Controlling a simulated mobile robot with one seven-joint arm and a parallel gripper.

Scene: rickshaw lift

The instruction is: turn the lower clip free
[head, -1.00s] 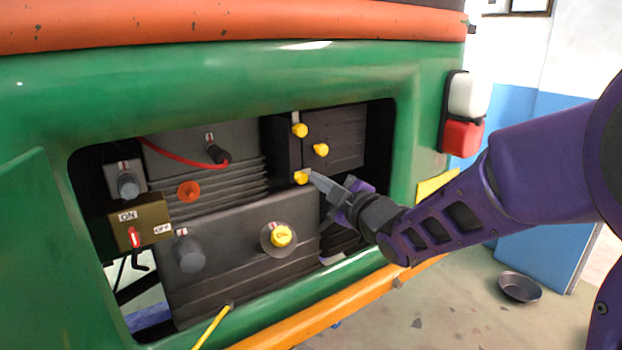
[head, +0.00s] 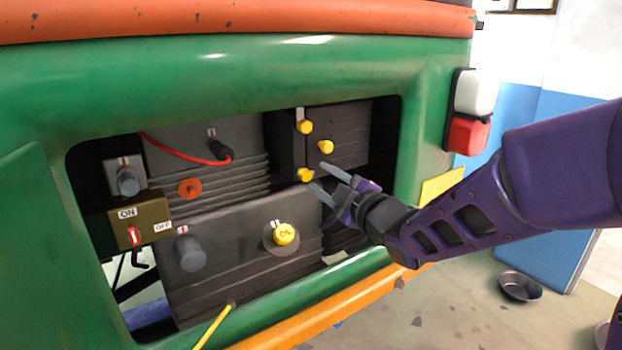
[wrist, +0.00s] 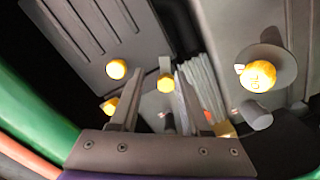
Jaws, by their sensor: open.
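The lower clip (head: 305,175) is a small yellow knob at the bottom edge of the dark box with the ribbed lid (head: 345,130). In the wrist view the lower clip (wrist: 166,83) shows a grey bar beside its yellow end. My gripper (head: 317,176) is open and empty, its two fingers spread just right of the clip. In the wrist view the clip appears between the finger lines; I cannot tell whether either finger touches it. The upper clip (head: 305,127) sits above, and a yellow lid knob (head: 325,147) is between them, to the right.
A yellow oil cap (head: 285,234) is on the engine, lower left. A red cable (head: 180,150) and the switch box (head: 140,224) are further left. The green bay frame (head: 400,150) surrounds the opening close to my arm. A bowl (head: 519,286) is on the floor.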

